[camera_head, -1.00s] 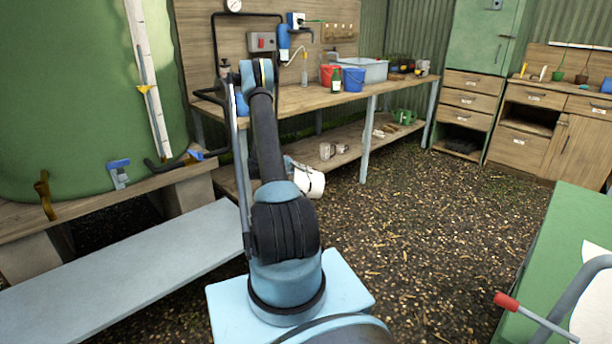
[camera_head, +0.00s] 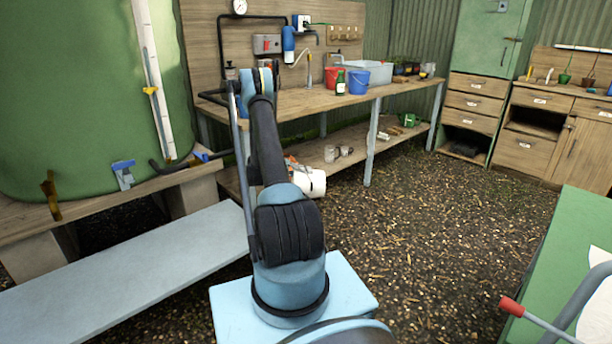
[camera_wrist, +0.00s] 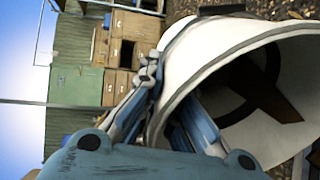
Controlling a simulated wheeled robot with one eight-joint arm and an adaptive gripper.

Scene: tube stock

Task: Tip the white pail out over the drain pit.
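The white pail (camera_head: 314,182) shows in the head view beyond my arm, tilted well over, with part of it hidden by the arm. In the wrist view the pail (camera_wrist: 225,55) is large and close, with its open mouth towards the camera. My gripper (camera_wrist: 165,98) has one finger outside the pail's wall and one inside its mouth, with the rim between them. It appears shut on the rim. A dark brown shape shows inside the pail; I cannot tell whether it is contents or shadow. I cannot make out the drain pit in either view.
A wooden workbench (camera_head: 290,103) with red (camera_head: 333,78) and blue (camera_head: 358,82) buckets stands behind the pail. A large green tank (camera_head: 75,100) is at left, a grey bench (camera_head: 120,275) below it. A green table (camera_head: 575,240) is at right. The gravel floor between is open.

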